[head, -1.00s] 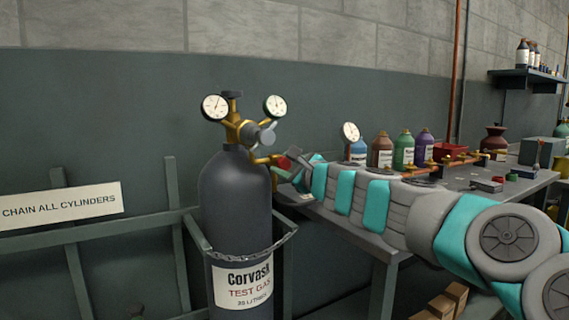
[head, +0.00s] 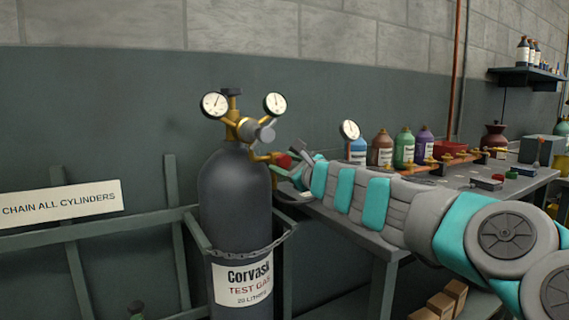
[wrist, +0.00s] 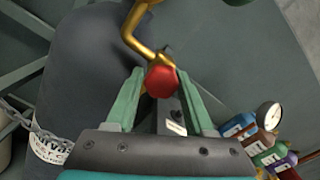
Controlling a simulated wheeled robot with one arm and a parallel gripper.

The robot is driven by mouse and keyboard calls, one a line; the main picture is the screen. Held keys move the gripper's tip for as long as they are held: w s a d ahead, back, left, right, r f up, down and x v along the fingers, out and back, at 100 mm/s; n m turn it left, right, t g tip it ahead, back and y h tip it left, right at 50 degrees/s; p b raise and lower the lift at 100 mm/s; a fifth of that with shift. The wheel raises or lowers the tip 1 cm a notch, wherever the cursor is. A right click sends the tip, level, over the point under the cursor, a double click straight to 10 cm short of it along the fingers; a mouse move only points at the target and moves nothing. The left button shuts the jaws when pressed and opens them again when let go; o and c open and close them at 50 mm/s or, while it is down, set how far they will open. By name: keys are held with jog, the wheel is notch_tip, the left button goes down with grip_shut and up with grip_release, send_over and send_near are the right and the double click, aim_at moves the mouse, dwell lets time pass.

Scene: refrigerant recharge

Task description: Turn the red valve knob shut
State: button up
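The red valve knob (head: 283,161) sits on a brass fitting at the right of the regulator (head: 246,129) on the dark grey gas cylinder (head: 234,192). In the wrist view the knob (wrist: 161,82) lies between the two green fingertips of my gripper (wrist: 160,76). The fingertips sit close against its left and right sides, with no clear gap, so my gripper looks shut on it. In the head view my gripper (head: 297,163) reaches the knob from the right and its fingers are partly hidden. The brass stem (wrist: 138,35) runs up from the knob.
A chain (head: 255,250) holds the cylinder in a rack (head: 172,210). A workbench (head: 345,227) stands under and behind my arm, with bottles (head: 404,150) and a gauge (head: 349,130) on it. A wall sign (head: 60,203) is at the left.

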jog(key=shift+o, duration=1.3)
jog(key=shift+r, duration=0.1)
jog(key=shift+s, duration=0.1)
jog(key=v, duration=0.7)
jog(key=shift+s+d, duration=0.25)
jog(key=shift+s, duration=0.05)
